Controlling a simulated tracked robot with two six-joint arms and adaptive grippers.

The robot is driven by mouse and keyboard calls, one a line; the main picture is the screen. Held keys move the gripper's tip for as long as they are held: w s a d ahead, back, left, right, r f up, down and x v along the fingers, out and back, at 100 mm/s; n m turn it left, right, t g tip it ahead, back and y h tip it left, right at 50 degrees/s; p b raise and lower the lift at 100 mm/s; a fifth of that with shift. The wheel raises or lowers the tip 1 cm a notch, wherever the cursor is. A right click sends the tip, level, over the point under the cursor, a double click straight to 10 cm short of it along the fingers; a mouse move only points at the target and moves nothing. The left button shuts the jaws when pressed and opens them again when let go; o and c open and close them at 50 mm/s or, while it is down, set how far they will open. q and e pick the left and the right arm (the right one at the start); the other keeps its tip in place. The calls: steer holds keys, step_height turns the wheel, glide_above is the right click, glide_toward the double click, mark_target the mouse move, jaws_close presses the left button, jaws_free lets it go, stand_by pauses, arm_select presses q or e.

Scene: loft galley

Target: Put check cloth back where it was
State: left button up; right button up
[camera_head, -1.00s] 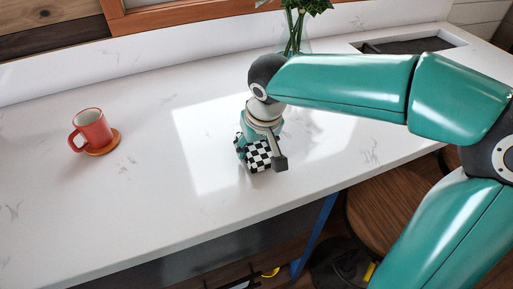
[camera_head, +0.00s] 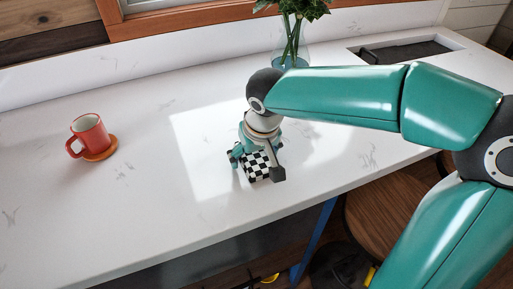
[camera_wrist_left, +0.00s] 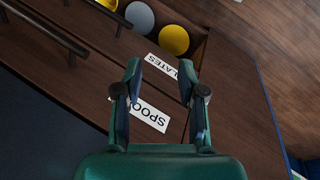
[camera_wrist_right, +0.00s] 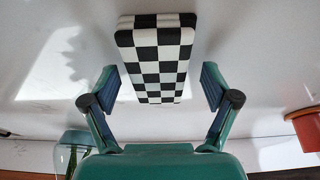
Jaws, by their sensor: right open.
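The check cloth (camera_head: 254,165) is a folded black-and-white checkered block on the white counter, at the middle of the head view. My right gripper (camera_head: 256,162) is above it, pointing down. In the right wrist view the cloth (camera_wrist_right: 158,58) lies between and beyond the open fingers of my right gripper (camera_wrist_right: 160,88), with a gap on each side. My left gripper (camera_wrist_left: 160,82) is open and empty. It faces drawer fronts with labels, well away from the cloth.
A red mug (camera_head: 88,136) stands on an orange coaster (camera_head: 101,149) at the left of the counter (camera_head: 120,215). A glass vase with green stems (camera_head: 291,45) stands behind my right arm. A recessed dark tray (camera_head: 408,50) is at the back right. The counter between mug and cloth is clear.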

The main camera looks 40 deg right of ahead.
steer(key=v, duration=1.2)
